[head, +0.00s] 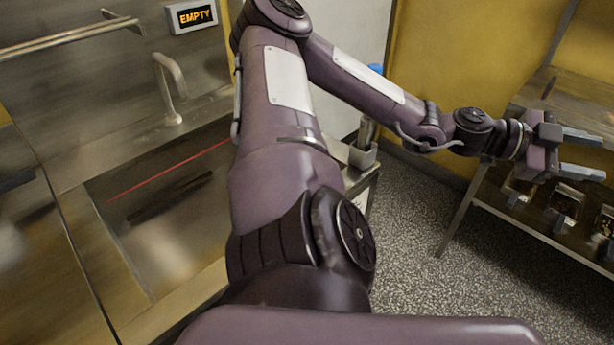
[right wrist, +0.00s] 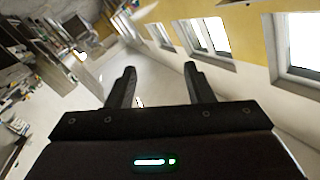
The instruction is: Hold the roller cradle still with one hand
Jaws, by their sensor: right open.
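My right gripper (head: 598,158) is at the right edge of the head view, at the end of the purple arm that stretches across the picture. Its two grey fingers are apart with nothing between them, and it is in front of a metal rack. In the right wrist view the same gripper (right wrist: 160,72) shows two dark fingers spread wide over an empty gap. I cannot make out a roller cradle in either view. My left gripper is not in view.
A steel sink basin (head: 120,235) with a tap (head: 168,85) is at the left, crossed by a thin red line. A sign (head: 192,16) reads "EMPTY". A metal rack (head: 560,95) holds small items at the right. Speckled floor (head: 415,260) between them is clear.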

